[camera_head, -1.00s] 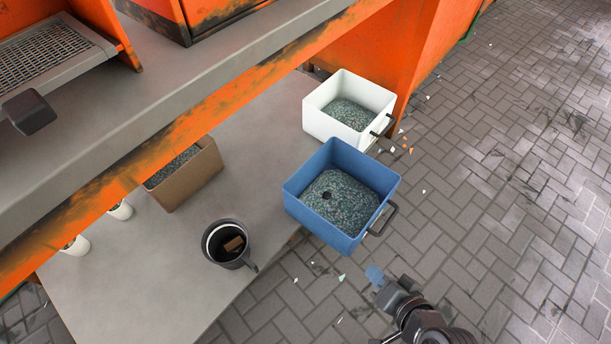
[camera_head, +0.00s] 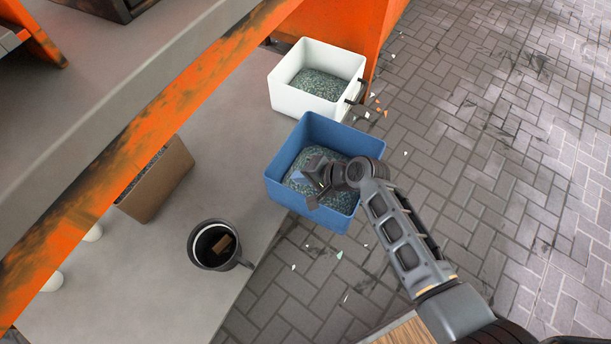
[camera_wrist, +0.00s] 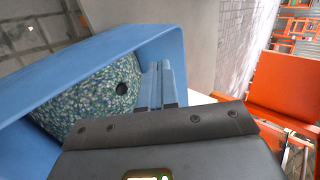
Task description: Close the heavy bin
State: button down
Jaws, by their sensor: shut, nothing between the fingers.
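The blue bin (camera_head: 287,186) is open at the top and holds grey-green granules with a dark round hole in them. It sits at the lower shelf's edge and juts past it. The white bin (camera_head: 291,100) behind it holds similar granules. I cannot tell by sight which bin is heavy. My gripper (camera_head: 300,178) is over the blue bin's opening, shut and empty. In the wrist view its blue fingers (camera_wrist: 160,85) lie together in front of the blue bin's wall (camera_wrist: 110,45); contact cannot be told. My arm hides the blue bin's handle side.
A brown bin (camera_head: 155,185) and a dark bucket (camera_head: 214,262) with a brown block inside stand on the grey lower shelf (camera_head: 150,275). The orange-edged upper shelf (camera_head: 130,140) overhangs it. The brick floor (camera_head: 500,180) at right is mostly clear, with small scraps near the bins.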

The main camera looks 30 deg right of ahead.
aim_at(268, 171)
jog(key=w+a+f+b, duration=0.1)
jog(key=w, duration=0.1)
jog(key=w+a+f+b, duration=0.1)
jog(key=w, duration=0.1)
jog(key=w+a+f+b, duration=0.1)
jog(key=a, duration=0.1)
jog(key=shift+w+a+f, duration=0.1)
jog(key=shift+w+f, duration=0.3)
jog(key=shift+w+a+r, duration=0.1)
jog(key=shift+w+a, duration=0.1)
jog(key=shift+w, duration=0.1)
